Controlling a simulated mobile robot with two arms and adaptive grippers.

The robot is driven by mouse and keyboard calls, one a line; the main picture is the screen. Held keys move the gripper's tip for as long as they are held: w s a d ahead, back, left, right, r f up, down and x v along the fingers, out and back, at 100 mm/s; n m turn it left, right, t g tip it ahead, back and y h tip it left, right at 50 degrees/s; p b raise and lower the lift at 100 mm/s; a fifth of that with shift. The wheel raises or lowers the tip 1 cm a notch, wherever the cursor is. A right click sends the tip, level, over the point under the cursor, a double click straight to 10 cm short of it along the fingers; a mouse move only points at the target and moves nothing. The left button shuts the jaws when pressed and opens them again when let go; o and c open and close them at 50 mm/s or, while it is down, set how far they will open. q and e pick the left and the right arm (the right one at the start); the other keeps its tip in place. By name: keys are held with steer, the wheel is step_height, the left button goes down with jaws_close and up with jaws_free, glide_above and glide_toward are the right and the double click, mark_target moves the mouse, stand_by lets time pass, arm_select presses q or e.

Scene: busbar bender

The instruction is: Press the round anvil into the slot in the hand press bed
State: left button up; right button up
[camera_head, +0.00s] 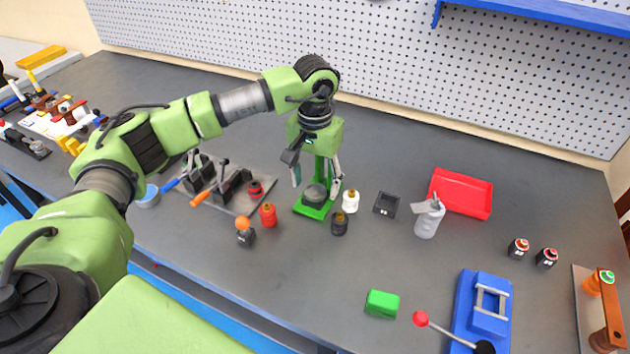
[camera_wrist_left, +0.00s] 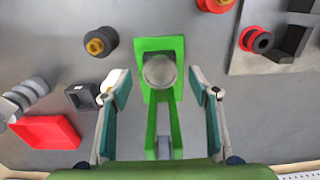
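The green hand press (camera_head: 327,171) stands mid-bench in the head view. Its flat green bed (camera_head: 306,211) lies at the front, and it also shows in the left wrist view (camera_wrist_left: 160,43). The round anvil, a grey disc (camera_head: 315,194), lies on the bed; the wrist view shows it from above (camera_wrist_left: 160,71). I cannot tell how deep it sits; the slot is hidden. My left gripper (camera_head: 317,177) points down over the press. It is open and empty; in the wrist view its fingers (camera_wrist_left: 158,82) are on either side of the bed, apart from the anvil. My right gripper is not in view.
A white-bodied bottle (camera_head: 350,201) and a black one (camera_head: 339,224) stand close right of the bed. A small black tray (camera_head: 386,204) and red bin (camera_head: 461,193) are right.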

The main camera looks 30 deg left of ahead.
mark_target(315, 193)
arm_select(q)
steer(key=shift+s+f, duration=0.15)
step_height(315, 193, up, 12)
stand_by(0.5)
stand_by(0.4)
